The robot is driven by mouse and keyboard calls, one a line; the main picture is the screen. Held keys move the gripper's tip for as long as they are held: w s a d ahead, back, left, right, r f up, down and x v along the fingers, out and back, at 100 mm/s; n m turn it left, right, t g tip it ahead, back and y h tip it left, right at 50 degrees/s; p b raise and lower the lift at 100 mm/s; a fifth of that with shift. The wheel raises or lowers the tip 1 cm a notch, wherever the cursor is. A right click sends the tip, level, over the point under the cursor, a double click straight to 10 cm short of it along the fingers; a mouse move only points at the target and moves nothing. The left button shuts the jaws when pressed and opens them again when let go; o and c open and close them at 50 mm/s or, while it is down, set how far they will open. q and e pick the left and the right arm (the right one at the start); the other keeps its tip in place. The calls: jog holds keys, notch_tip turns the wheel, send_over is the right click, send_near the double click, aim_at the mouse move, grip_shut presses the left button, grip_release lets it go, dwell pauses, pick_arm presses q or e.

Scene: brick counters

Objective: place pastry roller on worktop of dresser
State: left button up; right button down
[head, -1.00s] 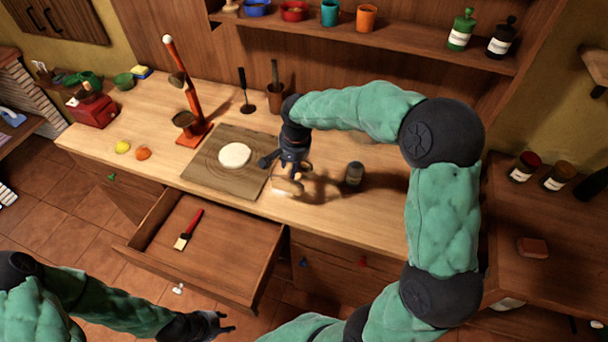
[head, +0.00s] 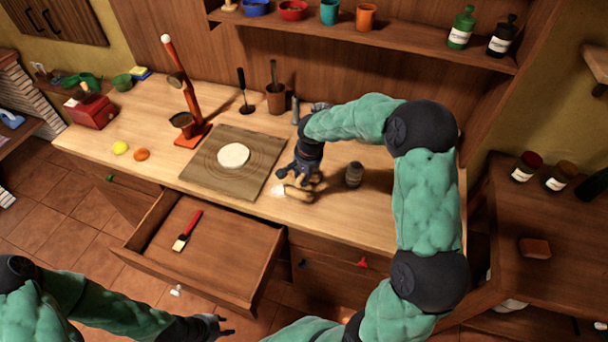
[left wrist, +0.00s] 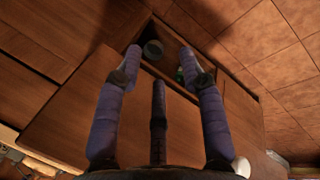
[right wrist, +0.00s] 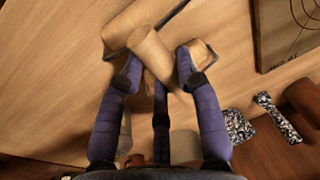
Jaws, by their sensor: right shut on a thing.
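The pastry roller (head: 297,192) is pale wood and is in my right gripper (head: 306,181), low over the front of the dresser's light wooden worktop (head: 335,218), right of the square board. In the right wrist view its wooden cylinders (right wrist: 150,50) show in front of and between the fingertips of my right gripper (right wrist: 158,66), with the worktop behind. I cannot tell whether the roller touches the worktop. My left gripper (head: 217,327) is low at the bottom of the head view, in front of the dresser. In the left wrist view its fingers (left wrist: 162,58) are apart and empty.
The board (head: 210,178) with white dough (head: 233,155) lies left of the roller. An open drawer (head: 225,271) with a red-handled brush (head: 187,231) juts out in front. An orange stand (head: 191,100) rises at the left.

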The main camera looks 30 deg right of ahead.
aim_at(308, 185)
jog(key=shift+f+b, duration=0.25)
jog(key=shift+b, duration=0.05)
jog(key=shift+s+a+f+b, duration=0.1)
jog(key=shift+s+f+b, duration=0.1)
jog(key=shift+f+b, duration=0.25)
jog(key=c, duration=0.9)
grip_release()
jog(key=shift+s+a+f, duration=0.1)
jog(key=shift+s+f, duration=0.05)
jog(key=shift+o, duration=0.2)
jog(key=shift+f, duration=0.1)
jog(key=shift+r, duration=0.2)
jog(key=shift+w+r+p, duration=0.2)
jog(key=shift+r+p, duration=0.05)
jog(key=shift+p, duration=0.2)
notch_tip(308, 185, up, 13)
jog(key=s+p, duration=0.1)
jog(key=p, duration=0.1)
jog(key=shift+s+d, duration=0.25)
jog(key=shift+s, duration=0.15)
jog(key=shift+f, duration=0.1)
